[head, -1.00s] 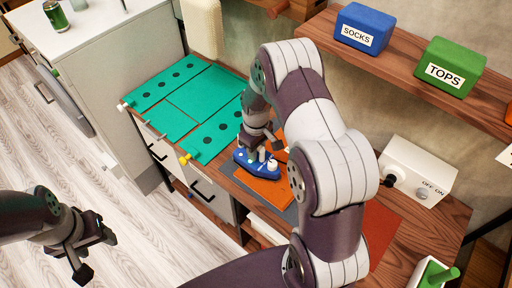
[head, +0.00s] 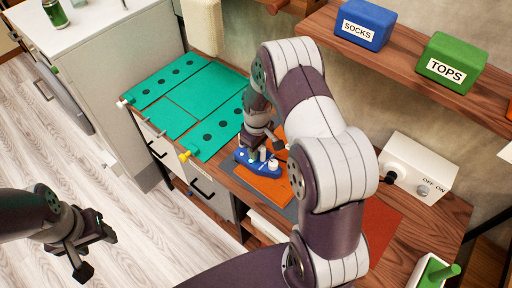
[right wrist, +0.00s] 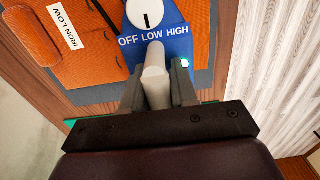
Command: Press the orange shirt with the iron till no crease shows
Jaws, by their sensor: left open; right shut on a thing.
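The orange shirt (head: 268,188) lies on a grey pad, mostly hidden behind my right arm and the iron in the head view. The blue iron (head: 245,160) rests on the shirt. My right gripper (right wrist: 158,90) is shut on its pale handle. The iron's dial (right wrist: 145,14) points to LOW, and a small light glows green. My left gripper (head: 88,250) is open and empty, over the floor, away from the counter.
Teal panels (head: 205,90) with dark spots lie left of the shirt. A white OFF/ON box (head: 418,172) stands at the right. A blue SOCKS box (head: 362,25) and green TOPS box (head: 447,62) sit on the shelf. My right arm covers much of the counter.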

